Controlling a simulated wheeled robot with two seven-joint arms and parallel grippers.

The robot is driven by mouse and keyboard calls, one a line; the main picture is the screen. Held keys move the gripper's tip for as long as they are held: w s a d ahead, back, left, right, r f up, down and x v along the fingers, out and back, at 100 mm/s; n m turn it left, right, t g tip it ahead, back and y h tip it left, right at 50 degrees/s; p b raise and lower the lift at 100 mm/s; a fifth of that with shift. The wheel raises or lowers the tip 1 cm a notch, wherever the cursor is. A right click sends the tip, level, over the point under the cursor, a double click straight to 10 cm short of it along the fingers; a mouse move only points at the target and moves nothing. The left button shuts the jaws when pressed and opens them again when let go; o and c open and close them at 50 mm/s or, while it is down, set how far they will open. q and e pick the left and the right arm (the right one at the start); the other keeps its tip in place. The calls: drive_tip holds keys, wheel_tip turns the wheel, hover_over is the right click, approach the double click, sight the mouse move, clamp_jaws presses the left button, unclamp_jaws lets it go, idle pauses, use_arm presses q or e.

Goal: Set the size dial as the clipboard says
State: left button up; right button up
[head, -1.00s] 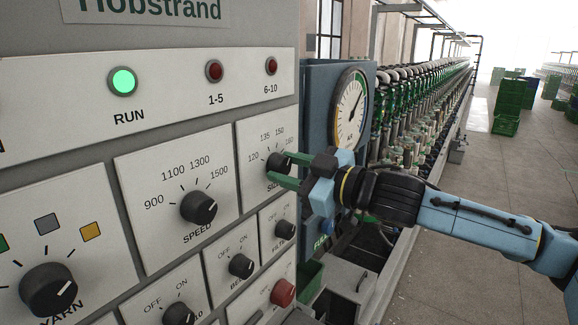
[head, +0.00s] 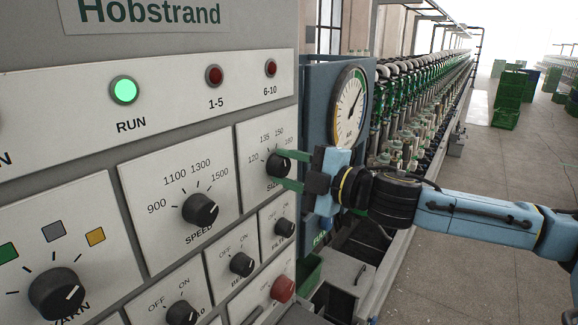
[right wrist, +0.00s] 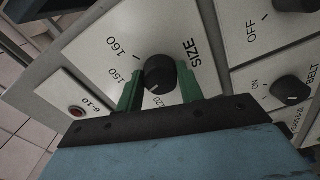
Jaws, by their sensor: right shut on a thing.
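The size dial (head: 277,165) is a black knob on a white plate of the grey panel, with numbers from 120 up around it. My right gripper (head: 281,170) has its green fingers on two sides of this knob, closed on it. In the right wrist view the dial (right wrist: 160,73) sits between the fingers (right wrist: 160,90), and its white mark points toward the gripper, near the 120. The 135 is hidden there. The clipboard is not in view. My left gripper is not in view.
The speed dial (head: 200,209) and yarn dial (head: 57,293) are to the left. Small on/off knobs and a red button (head: 283,289) are below. A pressure gauge (head: 349,108) stands just right of the panel. The green run lamp (head: 124,90) is lit.

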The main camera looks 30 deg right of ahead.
drive_tip(key=shift+r+n, duration=0.1)
drive_tip(key=shift+n, duration=0.5)
drive_tip(key=o, duration=1)
drive_tip(key=shift+s+d, duration=0.1)
drive_tip(key=shift+s, duration=0.05)
